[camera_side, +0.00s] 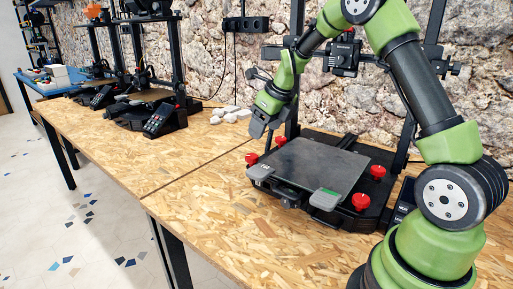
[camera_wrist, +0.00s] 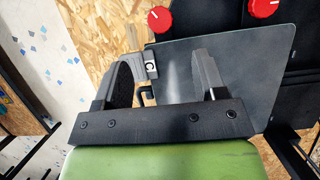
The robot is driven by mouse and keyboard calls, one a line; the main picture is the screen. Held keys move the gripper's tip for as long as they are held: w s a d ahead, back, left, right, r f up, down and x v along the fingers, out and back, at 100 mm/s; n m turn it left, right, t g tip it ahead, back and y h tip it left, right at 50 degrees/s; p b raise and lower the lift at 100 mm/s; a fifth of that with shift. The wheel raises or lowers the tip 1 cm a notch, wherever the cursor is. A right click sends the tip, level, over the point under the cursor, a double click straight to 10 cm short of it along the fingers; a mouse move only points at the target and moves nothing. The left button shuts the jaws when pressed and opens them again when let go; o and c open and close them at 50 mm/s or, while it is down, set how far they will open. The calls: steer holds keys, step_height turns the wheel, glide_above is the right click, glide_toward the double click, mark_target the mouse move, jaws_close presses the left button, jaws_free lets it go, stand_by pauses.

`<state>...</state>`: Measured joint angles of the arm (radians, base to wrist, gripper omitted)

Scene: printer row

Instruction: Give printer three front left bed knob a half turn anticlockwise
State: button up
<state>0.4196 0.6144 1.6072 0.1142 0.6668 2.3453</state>
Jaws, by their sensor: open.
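The nearest printer's dark bed (camera_side: 312,164) has red knobs near its corners. The front left bed knob (camera_side: 252,158) shows in the side view, at the bed's left front end; it seems to be the red knob (camera_wrist: 159,19) in the wrist view. My gripper (camera_side: 260,133) hangs above the bed's left side, a little higher than that knob and apart from it. In the wrist view my gripper (camera_wrist: 165,65) is open, with its two dark fingers over the bed plate (camera_wrist: 235,65) and nothing between them. The knob lies beyond the fingertips. No printer number is readable.
Another red knob (camera_wrist: 263,9) lies right of it in the wrist view. Two right-hand knobs (camera_side: 361,202) (camera_side: 378,171) stand across the bed. Other printers (camera_side: 145,112) stand further left. Bare tabletop (camera_side: 210,215) is free in front.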

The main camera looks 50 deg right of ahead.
mark_target(253, 156)
steer(key=x, duration=0.9)
steer(key=shift+w+f, duration=0.1)
steer(key=shift+f, duration=0.15)
steer(key=c, duration=0.9)
